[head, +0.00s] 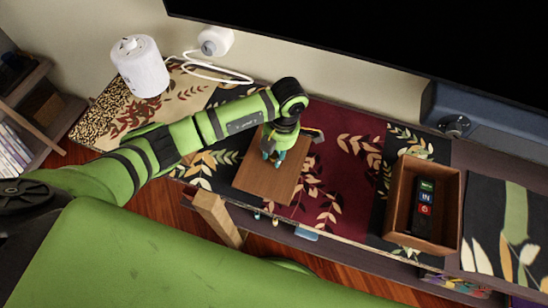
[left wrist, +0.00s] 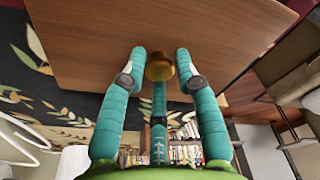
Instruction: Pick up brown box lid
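The brown box lid (head: 270,180) is a flat wooden board over the patterned runner, in the middle of the head view. It fills the upper part of the left wrist view (left wrist: 90,40). A round brass-coloured knob (left wrist: 160,67) stands on it. My left gripper (head: 273,156) is down at the lid. Its teal fingers (left wrist: 160,60) are around the knob, with two tips close on either side and a third finger below. I cannot tell whether they press on the knob. Whether the lid rests or is raised is unclear. My right gripper is in neither view.
An open brown box (head: 448,205) with a dark remote (head: 424,205) stands on the runner (head: 345,160) at the right. A white cylinder (head: 140,68) and a white device (head: 215,41) with a cable are at the left. A dark screen (head: 400,40) overhangs the back.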

